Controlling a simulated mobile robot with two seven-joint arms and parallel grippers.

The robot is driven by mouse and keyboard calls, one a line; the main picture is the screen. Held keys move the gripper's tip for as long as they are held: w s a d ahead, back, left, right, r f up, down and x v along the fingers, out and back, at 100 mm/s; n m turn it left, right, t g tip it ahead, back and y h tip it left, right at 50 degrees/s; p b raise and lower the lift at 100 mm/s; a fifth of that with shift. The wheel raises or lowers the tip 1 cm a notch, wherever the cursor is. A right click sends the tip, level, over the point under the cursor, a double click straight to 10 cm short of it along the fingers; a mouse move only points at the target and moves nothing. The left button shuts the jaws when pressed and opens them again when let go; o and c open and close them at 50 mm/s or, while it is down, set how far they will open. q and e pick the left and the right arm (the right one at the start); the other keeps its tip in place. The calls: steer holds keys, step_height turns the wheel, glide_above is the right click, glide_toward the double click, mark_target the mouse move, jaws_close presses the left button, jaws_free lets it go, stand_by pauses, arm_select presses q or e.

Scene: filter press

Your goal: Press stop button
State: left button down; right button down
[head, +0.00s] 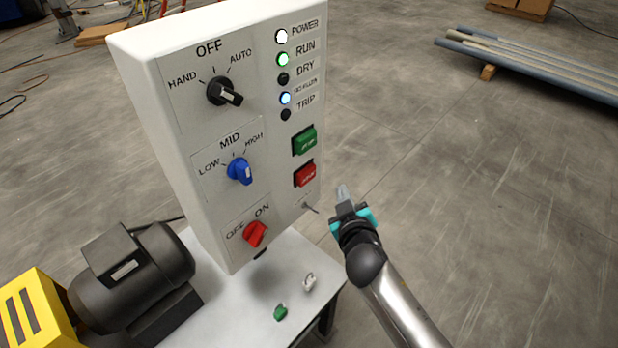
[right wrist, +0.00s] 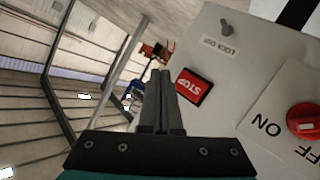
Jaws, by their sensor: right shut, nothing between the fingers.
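The red stop button (head: 305,174) sits on the right part of the white control panel (head: 185,130), below a green button (head: 304,140). In the right wrist view the stop button (right wrist: 194,86) shows its label upside down, just right of the fingertips. My right gripper (head: 342,190) is shut and empty. In the head view it is to the right of and slightly below the stop button. In the right wrist view its closed fingers (right wrist: 161,75) point up alongside the button; I cannot tell whether they touch it. My left gripper is out of view.
The panel also carries a black knob (head: 223,92), a blue knob (head: 240,171), a red switch (head: 255,233) and a small lock-out toggle (right wrist: 226,28). A dark motor (head: 150,265) stands on the white table (head: 240,325). Pipes (head: 530,65) lie on the floor behind.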

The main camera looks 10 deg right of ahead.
mark_target(315, 170)
steer(key=shift+w+a+b, duration=0.35)
steer(key=shift+w+a, duration=0.45)
steer(key=shift+w, duration=0.2)
steer(key=shift+w+a+b, duration=0.3)
steer(key=shift+w+a, duration=0.45)
steer(key=shift+w, duration=0.25)
stand_by(0.6)
steer(key=shift+w+a, duration=0.25)
steer(key=shift+w, duration=0.1)
steer(key=shift+w+a+b, duration=0.5)
steer(key=shift+w+a, duration=0.05)
steer(key=shift+w, duration=0.05)
stand_by(1.5)
steer(key=shift+s+d+p, duration=0.6)
steer(key=shift+s+d, duration=0.2)
steer(key=shift+s, duration=0.15)
steer(key=shift+s+d+p, duration=0.5)
steer(key=shift+s+d, duration=0.3)
steer(key=shift+s, duration=0.2)
steer(key=shift+s+d+p, duration=0.45)
steer(key=shift+s+d, duration=0.3)
steer(key=shift+s, duration=0.25)
